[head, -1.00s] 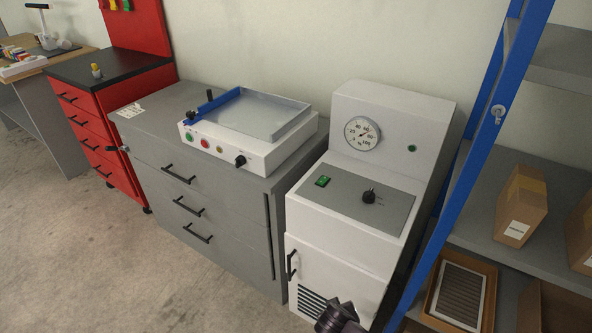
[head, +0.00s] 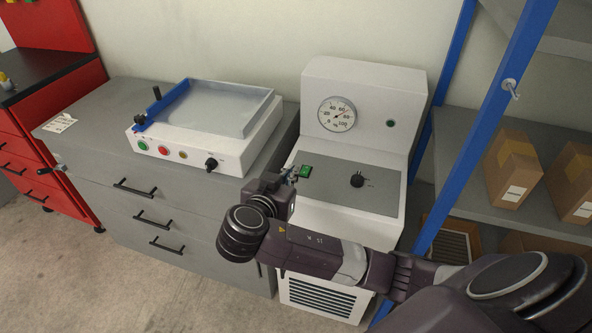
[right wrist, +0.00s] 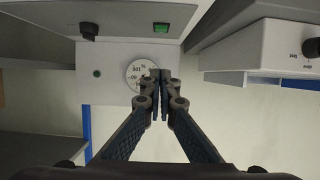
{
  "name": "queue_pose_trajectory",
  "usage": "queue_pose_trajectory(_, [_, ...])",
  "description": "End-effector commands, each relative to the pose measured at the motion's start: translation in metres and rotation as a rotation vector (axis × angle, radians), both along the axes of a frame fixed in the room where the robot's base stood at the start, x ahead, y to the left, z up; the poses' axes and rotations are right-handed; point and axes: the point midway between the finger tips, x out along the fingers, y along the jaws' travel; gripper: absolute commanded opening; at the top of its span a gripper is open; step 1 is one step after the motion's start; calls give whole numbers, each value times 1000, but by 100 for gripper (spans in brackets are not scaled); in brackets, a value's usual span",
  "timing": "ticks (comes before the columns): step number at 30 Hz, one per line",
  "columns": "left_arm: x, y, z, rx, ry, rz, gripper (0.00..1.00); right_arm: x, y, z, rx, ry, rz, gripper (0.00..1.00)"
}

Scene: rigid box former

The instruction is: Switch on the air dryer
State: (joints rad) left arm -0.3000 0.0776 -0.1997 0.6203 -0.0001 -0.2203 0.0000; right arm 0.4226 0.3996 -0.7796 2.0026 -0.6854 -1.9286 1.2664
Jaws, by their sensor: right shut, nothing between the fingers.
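The air dryer is the white cabinet (head: 355,85) with a round dial gauge (head: 337,114), a small dark green lamp (head: 390,124), a black knob (head: 357,180) and a green rocker switch (head: 305,171) on its grey panel. My right gripper (head: 292,172) is shut and empty, its tips just left of the switch in the head view. In the right wrist view the shut fingertips (right wrist: 159,76) overlap the gauge (right wrist: 141,73), and the green switch (right wrist: 161,27) shows beyond them. I cannot tell whether the tips touch anything. My left gripper is not in view.
A grey drawer cabinet (head: 95,195) stands left of the dryer, bearing a white device (head: 230,155) with buttons and a tray. A blue-framed shelf (head: 490,120) with cardboard boxes (head: 512,168) stands close on the right. My right arm covers the dryer's lower front.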

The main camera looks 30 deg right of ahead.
Motion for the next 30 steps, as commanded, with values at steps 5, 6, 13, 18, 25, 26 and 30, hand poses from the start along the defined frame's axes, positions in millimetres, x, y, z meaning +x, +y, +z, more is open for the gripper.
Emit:
queue_pose_trajectory(5, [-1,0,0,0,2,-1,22,0,0,0,-1,1,0,0])
queue_pose_trajectory(6, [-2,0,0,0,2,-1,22,0,0,0,0,2,1,0])
queue_pose_trajectory(13, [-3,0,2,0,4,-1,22,8,-10,-4,-6,4,0,0])
queue_pose_trajectory(18, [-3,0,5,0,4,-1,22,27,-34,-14,-8,4,-2,0])
queue_pose_trajectory(25, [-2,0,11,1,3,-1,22,57,-69,-33,-5,4,-1,0])
queue_pose_trajectory(26, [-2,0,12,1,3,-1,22,61,-73,-35,-5,5,-2,0])
queue_pose_trajectory(30, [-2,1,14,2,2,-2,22,59,-70,-57,-4,7,2,0])
